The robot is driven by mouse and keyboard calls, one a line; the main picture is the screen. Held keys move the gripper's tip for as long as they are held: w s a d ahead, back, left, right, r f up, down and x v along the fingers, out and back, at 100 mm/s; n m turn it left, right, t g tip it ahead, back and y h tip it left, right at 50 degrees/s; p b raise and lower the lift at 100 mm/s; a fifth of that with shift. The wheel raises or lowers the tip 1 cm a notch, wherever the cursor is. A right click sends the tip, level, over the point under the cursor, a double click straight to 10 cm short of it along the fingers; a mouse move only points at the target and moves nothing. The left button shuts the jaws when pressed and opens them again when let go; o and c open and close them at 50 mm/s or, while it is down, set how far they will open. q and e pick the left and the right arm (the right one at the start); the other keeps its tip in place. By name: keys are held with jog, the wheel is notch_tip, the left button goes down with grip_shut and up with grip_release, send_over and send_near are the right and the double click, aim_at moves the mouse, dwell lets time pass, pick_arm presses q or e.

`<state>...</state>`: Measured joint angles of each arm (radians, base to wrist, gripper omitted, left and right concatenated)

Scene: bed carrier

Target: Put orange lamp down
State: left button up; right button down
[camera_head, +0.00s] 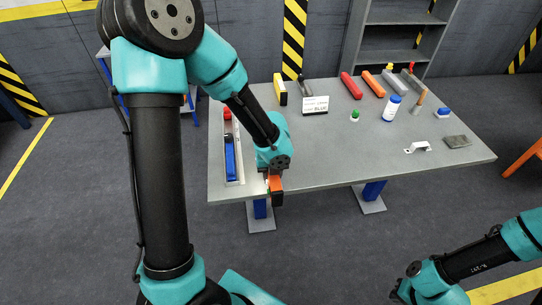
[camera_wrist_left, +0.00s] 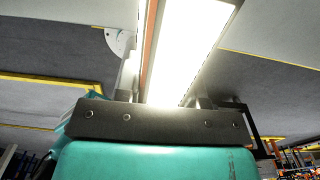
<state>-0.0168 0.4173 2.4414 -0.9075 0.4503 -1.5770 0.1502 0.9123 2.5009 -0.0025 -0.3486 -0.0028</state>
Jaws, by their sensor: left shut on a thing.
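The orange lamp (camera_head: 275,184) is in my left gripper (camera_head: 274,190), at the front edge of the table toward its left end. In the head view only a small orange part shows; the gripper hides the rest. In the left wrist view the lamp (camera_wrist_left: 187,50) is a long, brightly lit white panel with an orange edge, between the fingers of the left gripper (camera_wrist_left: 162,98). I cannot tell whether it touches the table. My right gripper (camera_head: 402,292) is low at the bottom right, away from the table; its fingers are not clear.
A pale tray (camera_head: 239,150) beside my left arm holds a blue item (camera_head: 230,158) and a red item (camera_head: 227,114). The table's front middle (camera_head: 330,160) is clear.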

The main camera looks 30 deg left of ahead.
pick_arm(q)
jog(key=w+a, duration=0.2)
jog(key=w, duration=0.1)
jog(key=w+a, duration=0.2)
jog(key=w, duration=0.1)
jog(key=w+a+f, duration=0.1)
jog(key=w+a, duration=0.1)
jog(key=w, duration=0.1)
jog(key=shift+w, duration=0.3)
jog(key=shift+w, duration=0.15)
jog(key=shift+w+a+f, duration=0.2)
jog(key=shift+w, duration=0.05)
jog(key=shift+f, duration=1.6)
jog(key=shift+f, duration=0.15)
jog(key=o, duration=1)
jog(key=shift+o, duration=0.2)
